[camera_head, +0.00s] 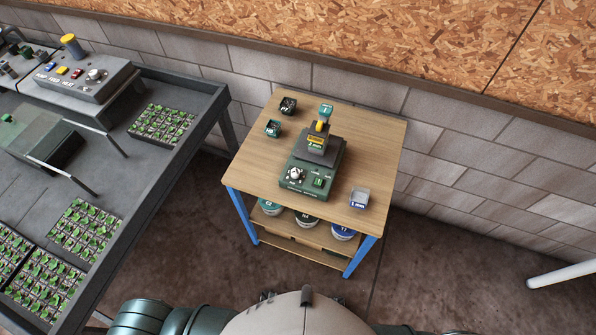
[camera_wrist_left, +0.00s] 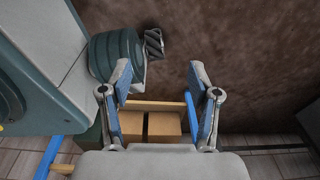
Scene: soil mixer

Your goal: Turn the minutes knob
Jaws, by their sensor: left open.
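A dark green soil mixer (camera_head: 309,178) stands on a small wooden table. On its front panel is a silver-white knob (camera_head: 296,174), and a green button (camera_head: 319,182) sits to the right of it. The label under the knob is too small to read, so I cannot tell if it is the minutes knob. In the left wrist view my left gripper (camera_wrist_left: 162,88) is open and empty. It points at the floor and lower boxes, away from the mixer, which that view does not show. Neither gripper shows clearly in the head view.
At left is a grey bench (camera_head: 205,115) with seedling trays (camera_head: 163,125) and a control box (camera_head: 85,78).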

